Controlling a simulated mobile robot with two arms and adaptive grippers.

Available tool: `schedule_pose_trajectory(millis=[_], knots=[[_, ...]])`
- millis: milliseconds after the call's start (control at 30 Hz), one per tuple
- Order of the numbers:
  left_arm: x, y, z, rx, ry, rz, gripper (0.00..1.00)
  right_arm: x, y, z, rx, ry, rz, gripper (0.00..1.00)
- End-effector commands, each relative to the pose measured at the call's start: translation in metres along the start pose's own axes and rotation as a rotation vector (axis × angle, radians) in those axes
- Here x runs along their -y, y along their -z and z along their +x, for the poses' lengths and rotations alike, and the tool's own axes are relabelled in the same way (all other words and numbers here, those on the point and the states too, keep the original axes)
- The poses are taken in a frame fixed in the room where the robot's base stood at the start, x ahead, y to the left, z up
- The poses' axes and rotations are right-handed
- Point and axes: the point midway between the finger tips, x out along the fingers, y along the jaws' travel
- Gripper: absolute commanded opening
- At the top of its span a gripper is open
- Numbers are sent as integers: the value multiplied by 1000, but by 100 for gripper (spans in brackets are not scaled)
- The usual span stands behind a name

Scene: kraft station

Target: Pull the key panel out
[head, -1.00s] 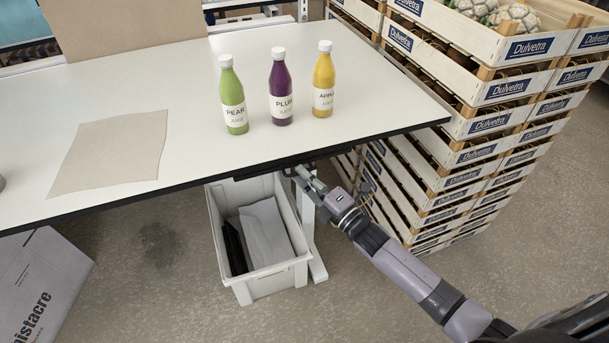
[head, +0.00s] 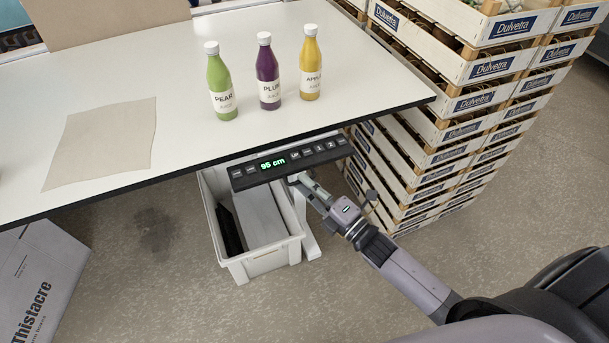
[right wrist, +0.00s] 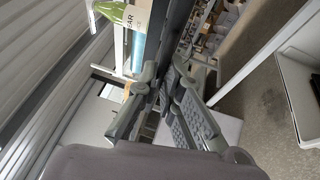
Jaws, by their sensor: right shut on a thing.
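The key panel (head: 290,162) is a dark strip with a lit green "95 cm" readout and a row of buttons. It sticks out from under the front edge of the white table (head: 110,70). My right gripper (head: 297,180) is shut on the panel's front edge from below, near its middle. In the right wrist view its fingers (right wrist: 165,92) close around the dark panel edge, and the grip is partly hidden by the fingers themselves. My left gripper is not in view.
Three juice bottles, green (head: 220,85), purple (head: 268,75) and yellow (head: 310,65), stand on the table above the panel. A grey crate (head: 262,258) stands below it. Stacked wooden crates (head: 450,130) rise close on the right. A cardboard sheet (head: 100,143) lies at left.

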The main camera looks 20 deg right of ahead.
Motion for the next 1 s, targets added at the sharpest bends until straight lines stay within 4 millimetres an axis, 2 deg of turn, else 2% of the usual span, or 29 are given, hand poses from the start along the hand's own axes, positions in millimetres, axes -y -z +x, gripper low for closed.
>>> schedule_pose_trajectory(millis=[133, 167, 433, 767, 867, 1000], knots=[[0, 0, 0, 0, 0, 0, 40, 0, 0, 0, 1, 1, 2, 0], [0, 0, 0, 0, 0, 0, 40, 0, 0, 0, 1, 1, 2, 9], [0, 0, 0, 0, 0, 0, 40, 0, 0, 1, 1, 0, 0, 27], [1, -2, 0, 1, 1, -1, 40, 0, 0, -1, 0, 0, 0, 27], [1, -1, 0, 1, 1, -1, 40, 1, 0, -9, 1, 2, 0, 27], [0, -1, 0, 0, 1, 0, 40, 2, 0, -34, 0, 5, 0, 27]])
